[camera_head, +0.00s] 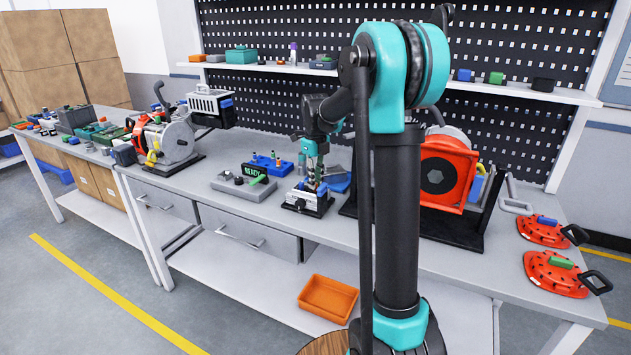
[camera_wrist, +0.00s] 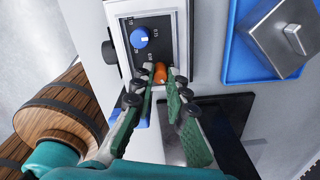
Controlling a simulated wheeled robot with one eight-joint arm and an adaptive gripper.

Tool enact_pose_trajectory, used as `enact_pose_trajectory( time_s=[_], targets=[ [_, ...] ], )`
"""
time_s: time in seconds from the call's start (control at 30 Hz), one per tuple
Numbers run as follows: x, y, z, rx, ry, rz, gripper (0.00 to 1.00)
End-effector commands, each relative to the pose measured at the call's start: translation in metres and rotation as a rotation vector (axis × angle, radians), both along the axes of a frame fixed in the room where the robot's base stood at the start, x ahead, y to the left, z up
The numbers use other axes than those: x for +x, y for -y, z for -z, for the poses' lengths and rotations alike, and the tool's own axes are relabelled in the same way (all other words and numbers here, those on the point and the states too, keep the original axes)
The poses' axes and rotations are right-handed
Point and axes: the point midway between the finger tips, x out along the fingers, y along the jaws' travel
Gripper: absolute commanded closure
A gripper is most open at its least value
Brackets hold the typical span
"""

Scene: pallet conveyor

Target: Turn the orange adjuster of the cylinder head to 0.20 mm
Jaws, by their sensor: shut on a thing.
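The cylinder head (camera_head: 306,203) is a small light-coloured block on a black base on the bench. In the wrist view its pale top face (camera_wrist: 118,15) carries a dark panel with a blue knob (camera_wrist: 140,37) and small scale marks, too small to read. The orange adjuster (camera_wrist: 160,73) sits at the near edge of that panel. My gripper (camera_wrist: 162,74) has its green-padded fingertips on either side of the adjuster and is shut on it. In the head view my gripper (camera_head: 312,185) points down over the cylinder head, and the adjuster is hidden there.
A blue tray (camera_wrist: 235,70) with a grey metal piece lies close beside the cylinder head. A grey fixture (camera_head: 232,186) with a READY display stands to its left. A red-orange machine (camera_head: 447,172) stands to the right. Bench space in front is narrow.

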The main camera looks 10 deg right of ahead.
Motion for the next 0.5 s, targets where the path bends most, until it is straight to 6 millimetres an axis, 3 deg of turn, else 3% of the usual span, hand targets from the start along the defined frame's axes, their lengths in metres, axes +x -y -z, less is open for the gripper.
enact_pose_trajectory(
  time_s=[0.5],
  targets=[
    [0.0003, -0.0002, -0.0003, 0.000, 0.001, 0.301, 1.00]
  ],
)
